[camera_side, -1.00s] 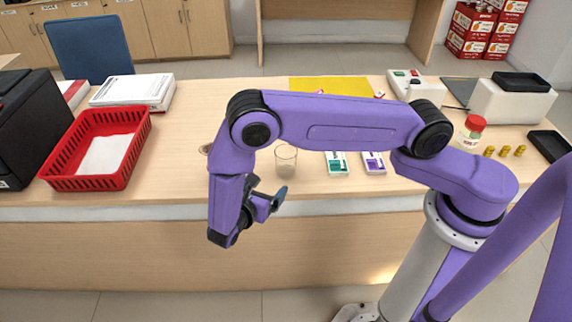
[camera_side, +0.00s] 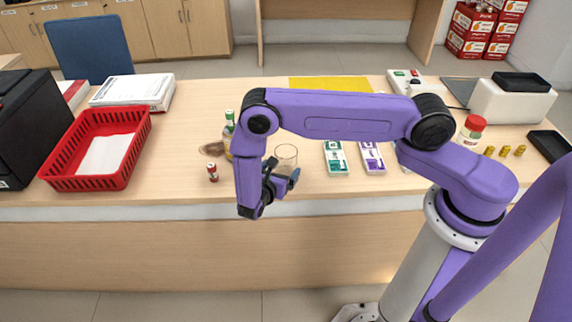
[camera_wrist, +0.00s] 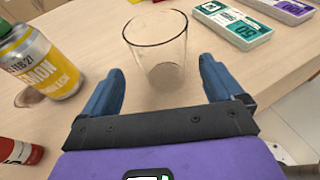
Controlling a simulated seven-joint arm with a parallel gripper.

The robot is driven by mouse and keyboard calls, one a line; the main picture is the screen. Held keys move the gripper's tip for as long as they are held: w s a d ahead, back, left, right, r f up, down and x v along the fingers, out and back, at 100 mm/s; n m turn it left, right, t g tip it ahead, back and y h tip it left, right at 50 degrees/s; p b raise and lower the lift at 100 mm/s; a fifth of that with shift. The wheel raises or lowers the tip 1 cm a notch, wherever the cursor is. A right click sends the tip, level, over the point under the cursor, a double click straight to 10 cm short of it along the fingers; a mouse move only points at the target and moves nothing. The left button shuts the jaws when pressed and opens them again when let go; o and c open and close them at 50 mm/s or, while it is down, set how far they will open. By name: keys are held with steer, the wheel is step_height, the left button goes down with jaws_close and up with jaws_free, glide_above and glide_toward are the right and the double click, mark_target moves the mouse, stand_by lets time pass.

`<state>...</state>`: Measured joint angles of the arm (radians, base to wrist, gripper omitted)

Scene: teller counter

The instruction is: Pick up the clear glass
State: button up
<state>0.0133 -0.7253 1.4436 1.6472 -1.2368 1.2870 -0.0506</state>
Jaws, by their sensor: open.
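The clear glass (camera_side: 287,154) stands upright near the front edge of the counter. In the wrist view the clear glass (camera_wrist: 158,48) is just ahead of the fingertips, with its lower part in line with the gap between them. My gripper (camera_side: 282,178) is open and empty at the counter's front edge, close to the glass. In the wrist view my gripper's two blue fingers (camera_wrist: 160,75) are spread wide, one to each side of the glass's near part. I cannot tell whether they touch it.
A red basket (camera_side: 140,140) sits further left.

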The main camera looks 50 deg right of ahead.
mark_target(283, 168)
steer(key=shift+f+x, duration=0.2)
steer(key=shift+x, duration=2.5)
steer(key=shift+s, duration=0.2)
steer(key=c, duration=1.1)
steer(key=shift+r, duration=0.15)
